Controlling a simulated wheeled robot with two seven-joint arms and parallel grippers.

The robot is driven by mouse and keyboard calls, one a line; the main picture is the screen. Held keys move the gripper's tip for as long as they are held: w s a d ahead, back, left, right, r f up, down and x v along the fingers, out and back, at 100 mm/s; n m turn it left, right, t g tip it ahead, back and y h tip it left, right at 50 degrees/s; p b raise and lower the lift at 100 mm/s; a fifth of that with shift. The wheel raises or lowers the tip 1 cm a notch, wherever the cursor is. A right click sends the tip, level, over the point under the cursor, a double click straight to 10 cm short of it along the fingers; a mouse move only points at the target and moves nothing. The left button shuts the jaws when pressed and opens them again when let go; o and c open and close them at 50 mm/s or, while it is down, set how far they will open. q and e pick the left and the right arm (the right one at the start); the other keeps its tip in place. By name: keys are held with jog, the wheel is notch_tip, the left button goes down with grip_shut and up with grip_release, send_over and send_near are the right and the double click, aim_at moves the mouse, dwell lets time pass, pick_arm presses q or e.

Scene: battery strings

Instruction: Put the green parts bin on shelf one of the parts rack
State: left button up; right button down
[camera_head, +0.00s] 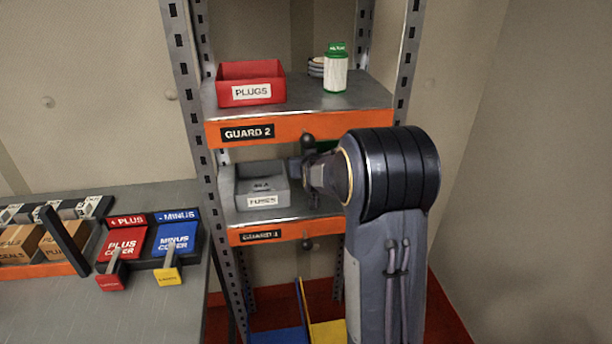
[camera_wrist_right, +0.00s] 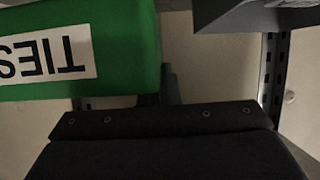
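The green parts bin (camera_wrist_right: 110,45) fills the upper left of the wrist view, with a white label reading "TIES" upside down. In the head view only a small green patch (camera_head: 325,146) shows behind my right wrist, at the lower shelf. The parts rack (camera_head: 187,90) has an upper shelf marked "GUARD 2" (camera_head: 300,129) and a lower shelf marked "GUARD 1" (camera_head: 285,231). My right gripper (camera_wrist_right: 168,85) is close beside the green bin, one dark finger at its edge. I cannot tell whether it grips the bin. My left gripper is out of view.
A grey "FUSES" bin (camera_head: 262,201) stands on the lower shelf, left of my right wrist. A red "PLUGS" bin (camera_head: 250,72) and a white green-capped bottle (camera_head: 336,75) stand above. A workbench (camera_head: 150,310) is left.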

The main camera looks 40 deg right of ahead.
notch_tip(320, 180, down, 4)
jog(key=shift+r, duration=0.1)
jog(key=shift+w+d+f, duration=0.15)
jog(key=shift+w+f, duration=0.05)
jog(key=shift+f, duration=0.25)
jog(key=shift+f+b, duration=0.2)
jog(key=shift+b, duration=0.1)
jog(key=c, duration=1.7)
grip_release()
